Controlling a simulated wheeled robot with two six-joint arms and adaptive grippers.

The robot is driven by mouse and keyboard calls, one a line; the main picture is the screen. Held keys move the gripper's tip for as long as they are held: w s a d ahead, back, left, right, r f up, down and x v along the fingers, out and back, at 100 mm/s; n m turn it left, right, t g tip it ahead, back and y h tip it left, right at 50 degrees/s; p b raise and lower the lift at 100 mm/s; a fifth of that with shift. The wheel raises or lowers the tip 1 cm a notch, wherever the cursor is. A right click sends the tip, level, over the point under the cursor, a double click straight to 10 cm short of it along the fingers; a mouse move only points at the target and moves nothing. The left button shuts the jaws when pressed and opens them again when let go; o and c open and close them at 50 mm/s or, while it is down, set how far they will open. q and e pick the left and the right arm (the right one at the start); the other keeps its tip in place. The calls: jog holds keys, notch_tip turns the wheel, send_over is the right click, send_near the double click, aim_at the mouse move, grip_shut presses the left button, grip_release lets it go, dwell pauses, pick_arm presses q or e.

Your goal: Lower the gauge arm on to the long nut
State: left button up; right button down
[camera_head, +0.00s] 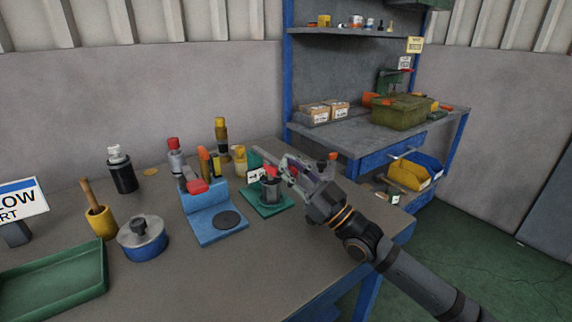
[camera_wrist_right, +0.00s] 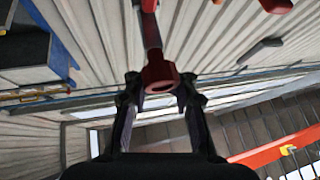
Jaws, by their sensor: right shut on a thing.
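My right gripper (camera_head: 290,168) reaches in from the right, at the top of a small green fixture (camera_head: 270,208) on the bench. In the right wrist view, its two fingers (camera_wrist_right: 158,92) close around a red part with a round hole (camera_wrist_right: 160,76), which looks like the end of the gauge arm. A red bit (camera_head: 270,173) shows beside the fingertips in the head view. Below it a dark grey upright piece (camera_head: 270,190), possibly the long nut, stands on the green base. I cannot tell whether the arm touches it. My left gripper is not in view.
A blue stand (camera_head: 216,203) with a black disc is just left of the fixture. Several bottles and tools stand behind it. A blue lidded pot (camera_head: 143,238) and green tray (camera_head: 55,278) are at the left. The bench front is clear. A second bench (camera_head: 360,143) stands behind right.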

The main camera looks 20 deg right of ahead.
jog(key=c, duration=1.6)
grip_release()
jog(key=o, duration=0.5)
jog(key=shift+s+d, duration=0.25)
jog(key=shift+d, duration=0.15)
jog(key=shift+o, duration=0.2)
jog(key=shift+w+a, duration=0.1)
jog(key=shift+a, duration=0.1)
notch_tip(320, 180, up, 10)
